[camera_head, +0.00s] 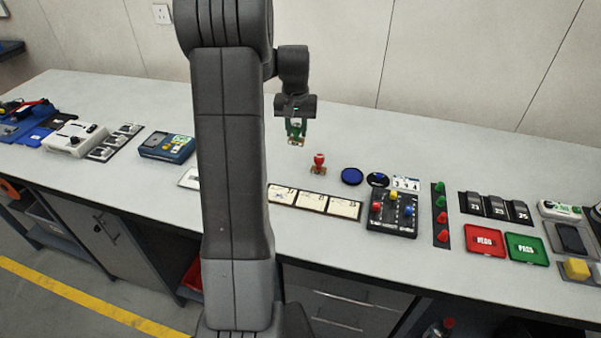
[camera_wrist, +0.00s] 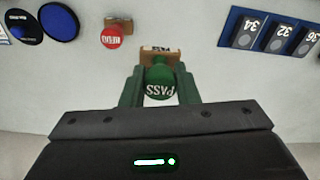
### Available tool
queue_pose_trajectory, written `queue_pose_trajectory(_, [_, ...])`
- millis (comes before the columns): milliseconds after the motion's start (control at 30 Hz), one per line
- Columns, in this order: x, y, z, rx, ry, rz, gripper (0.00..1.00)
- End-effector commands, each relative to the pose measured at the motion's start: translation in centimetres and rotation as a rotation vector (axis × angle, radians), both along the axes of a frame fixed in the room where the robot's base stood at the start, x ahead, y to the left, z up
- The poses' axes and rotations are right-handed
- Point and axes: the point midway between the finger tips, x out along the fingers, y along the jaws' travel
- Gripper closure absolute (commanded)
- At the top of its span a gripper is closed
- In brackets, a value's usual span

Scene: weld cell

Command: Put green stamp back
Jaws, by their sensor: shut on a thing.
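My gripper (camera_head: 297,127) is shut on the green stamp, whose round top reads PASS in the wrist view (camera_wrist: 158,84). The stamp has a brown base that shows between and beyond the fingers. In the head view the gripper holds the green stamp (camera_head: 296,138) above the bench, left of and behind the red stamp. The red stamp (camera_head: 319,163) stands upright on a small brown base on the bench. It also shows in the wrist view (camera_wrist: 112,38), marked REJ. Whether the green stamp's base touches anything is hard to tell.
A blue round pad (camera_head: 352,176) and a dark round pad (camera_head: 377,180) lie right of the red stamp. A row of cards (camera_head: 313,202) lies in front. A knob box (camera_head: 392,213) and red (camera_head: 485,241) and green (camera_head: 526,248) trays are farther right. The bench behind the stamps is clear.

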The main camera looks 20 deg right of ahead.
Motion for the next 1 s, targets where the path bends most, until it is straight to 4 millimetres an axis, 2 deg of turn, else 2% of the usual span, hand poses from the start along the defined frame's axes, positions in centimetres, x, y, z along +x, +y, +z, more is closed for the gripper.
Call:
queue_pose_trajectory(300, [0.2,-0.1,-4.9,0.002,0.004,0.0,0.87])
queue_pose_trajectory(567, [0.2,-0.1,-7.2,0.001,0.003,0.0,0.87])
queue_pose_trajectory(700, [0.2,-0.1,-9.2,0.002,0.004,0.0,0.87])
queue_pose_trajectory(1000, [0.2,-0.1,-9.9,0.0,0.001,0.0,0.87])
